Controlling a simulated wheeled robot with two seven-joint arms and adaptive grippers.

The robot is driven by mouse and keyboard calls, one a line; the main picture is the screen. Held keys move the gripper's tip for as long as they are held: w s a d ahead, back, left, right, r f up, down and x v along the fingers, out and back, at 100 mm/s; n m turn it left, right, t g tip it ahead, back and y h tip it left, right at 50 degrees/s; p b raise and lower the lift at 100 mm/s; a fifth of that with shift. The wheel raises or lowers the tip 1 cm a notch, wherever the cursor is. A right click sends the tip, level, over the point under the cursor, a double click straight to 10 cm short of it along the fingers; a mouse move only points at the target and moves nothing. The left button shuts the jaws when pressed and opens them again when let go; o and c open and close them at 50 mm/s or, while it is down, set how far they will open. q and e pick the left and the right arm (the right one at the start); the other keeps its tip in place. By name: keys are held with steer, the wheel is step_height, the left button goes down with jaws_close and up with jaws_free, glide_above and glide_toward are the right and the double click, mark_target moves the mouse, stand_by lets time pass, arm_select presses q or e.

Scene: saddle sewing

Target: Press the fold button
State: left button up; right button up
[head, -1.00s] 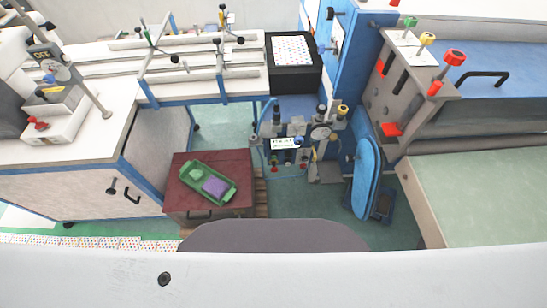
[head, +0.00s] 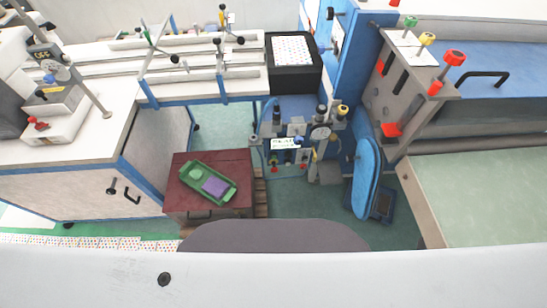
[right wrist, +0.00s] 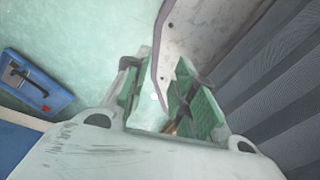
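Several coloured knobs or buttons sit on the machine at the upper right of the head view: a green one (head: 410,22), a yellow one (head: 428,39) and a large red one (head: 454,58). A small control unit (head: 288,144) with a display and small coloured buttons stands at the centre. I cannot read which button is the fold button. My right gripper (right wrist: 165,100) shows only in the right wrist view. Its two fingers with green inner faces are apart, and it looks empty. A pale panel edge reaches into the view near the fingertips. My left gripper is not in view.
A dark red box (head: 238,203) carries a green tray (head: 192,174) with a purple piece (head: 215,187). A white workbench (head: 75,143) stands at the left. A blue upright pad (head: 366,180) stands right of centre. Green floor (head: 310,205) is open between them.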

jaws_close()
steer(key=shift+d, duration=0.1)
stand_by(1.2)
